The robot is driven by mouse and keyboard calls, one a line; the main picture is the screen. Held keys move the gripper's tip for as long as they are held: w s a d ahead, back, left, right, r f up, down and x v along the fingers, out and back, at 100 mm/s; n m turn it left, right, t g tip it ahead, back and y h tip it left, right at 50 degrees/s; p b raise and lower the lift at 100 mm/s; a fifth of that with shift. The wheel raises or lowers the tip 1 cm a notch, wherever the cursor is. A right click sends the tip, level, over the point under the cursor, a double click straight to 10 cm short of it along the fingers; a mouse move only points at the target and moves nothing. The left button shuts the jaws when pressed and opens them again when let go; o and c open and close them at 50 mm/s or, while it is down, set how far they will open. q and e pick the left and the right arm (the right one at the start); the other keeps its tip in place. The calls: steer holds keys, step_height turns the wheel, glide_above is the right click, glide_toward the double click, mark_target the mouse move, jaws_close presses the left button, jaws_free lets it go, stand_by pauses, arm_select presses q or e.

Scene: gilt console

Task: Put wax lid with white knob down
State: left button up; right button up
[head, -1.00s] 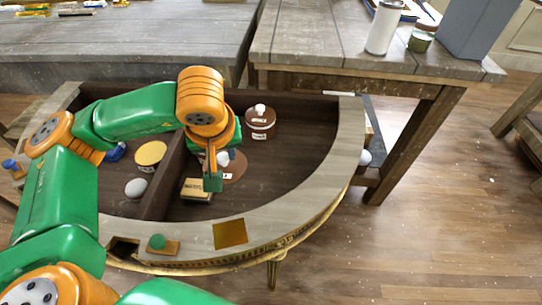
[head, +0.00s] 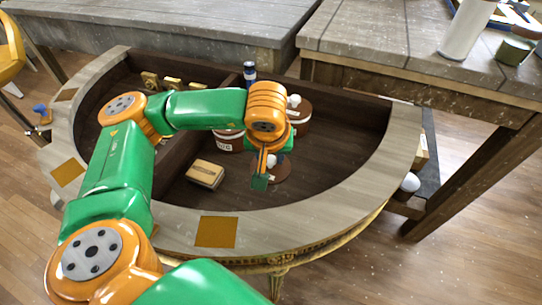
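A brown round lid with a white knob (head: 283,172) is in the right compartment of the half-round console (head: 310,214). It looks low, near the compartment floor; whether it rests flat there I cannot tell. My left gripper (head: 261,180) points down at the lid's near left side and covers part of it. Its green fingertips overlap the lid in the head view, so I cannot tell whether they are open, shut or touching the knob. My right gripper is out of view.
A brown jar with a white knob (head: 295,101) stands behind the lid. A labelled jar (head: 229,142) is partly behind my arm. A tan box (head: 205,173) lies left of the lid. The compartment floor to the right is clear. A divider and curved rim bound it.

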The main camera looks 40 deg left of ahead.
arm_select(q)
steer(key=shift+o, duration=1.4)
steer(key=shift+r+p, duration=0.35)
steer(key=shift+p, duration=0.05)
steer(key=p+v, duration=0.2)
steer(key=v, duration=0.9)
steer(key=shift+s+d+r+p, duration=0.15)
steer(key=shift+d+r+p, duration=0.05)
steer(key=shift+r+p, duration=0.1)
steer(key=shift+f, duration=0.1)
